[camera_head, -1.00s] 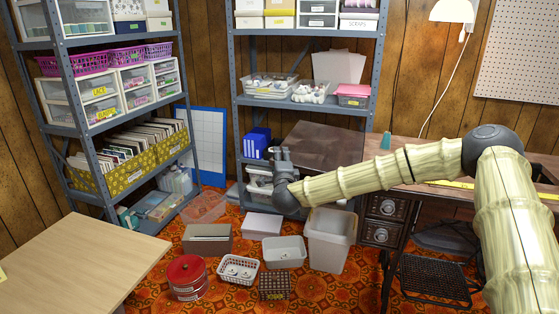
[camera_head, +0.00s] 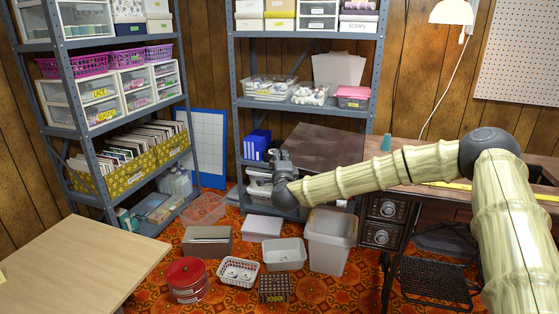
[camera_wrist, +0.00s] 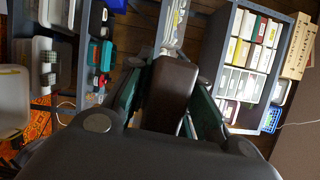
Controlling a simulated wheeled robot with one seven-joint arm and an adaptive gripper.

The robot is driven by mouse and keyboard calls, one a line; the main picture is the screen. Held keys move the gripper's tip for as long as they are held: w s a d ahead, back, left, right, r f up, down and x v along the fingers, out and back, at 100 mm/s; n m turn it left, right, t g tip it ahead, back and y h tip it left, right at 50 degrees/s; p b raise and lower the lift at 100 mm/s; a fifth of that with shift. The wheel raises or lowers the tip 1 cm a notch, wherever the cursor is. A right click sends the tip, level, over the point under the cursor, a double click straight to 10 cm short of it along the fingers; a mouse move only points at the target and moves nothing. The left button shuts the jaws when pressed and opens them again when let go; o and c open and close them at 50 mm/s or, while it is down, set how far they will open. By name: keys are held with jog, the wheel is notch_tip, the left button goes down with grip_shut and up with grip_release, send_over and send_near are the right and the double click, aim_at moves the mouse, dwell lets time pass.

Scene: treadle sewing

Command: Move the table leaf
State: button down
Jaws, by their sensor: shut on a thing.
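The table leaf (camera_head: 325,146) is a dark brown panel at the left end of the sewing table (camera_head: 402,184). It stands out in front of the grey middle shelf and looks raised and somewhat tilted; its exact angle is hard to tell. My gripper (camera_head: 282,158) is at the leaf's left edge, with my arm reaching in from the right across its lower part. In the wrist view my gripper (camera_wrist: 165,100) is shut on the leaf's dark edge (camera_wrist: 174,78), between the green-lined fingers. The leaf's hinge side is mostly hidden by my arm.
Grey shelving (camera_head: 236,100) stands close behind the leaf. A blue binder set (camera_head: 256,145) is just left of my gripper. Below are a white bin (camera_head: 331,241), a white basket (camera_head: 285,254) and other boxes on the orange carpet. A wooden table (camera_head: 75,262) is at front left.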

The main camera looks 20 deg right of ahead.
jog(key=s+d+f+n+g+p, duration=0.1)
jog(key=d+f+n+g+p, duration=0.2)
jog(key=f, duration=0.7)
jog(key=s+d+f+n+p, duration=0.1)
jog(key=s+f+n+p, duration=0.2)
jog(key=f, duration=0.6)
jog(key=s+d+f+n+g+h+p, duration=0.1)
jog(key=s+d+f+n+p, duration=0.1)
jog(key=s+d+f+n, duration=0.2)
jog(key=s+d+f+n+g+h+p, duration=0.2)
jog(key=s+d+f, duration=0.3)
jog(key=d+f, duration=0.3)
jog(key=shift+d+f+n, duration=0.15)
jog(key=shift+d+n, duration=0.75)
jog(key=shift+d, duration=0.65)
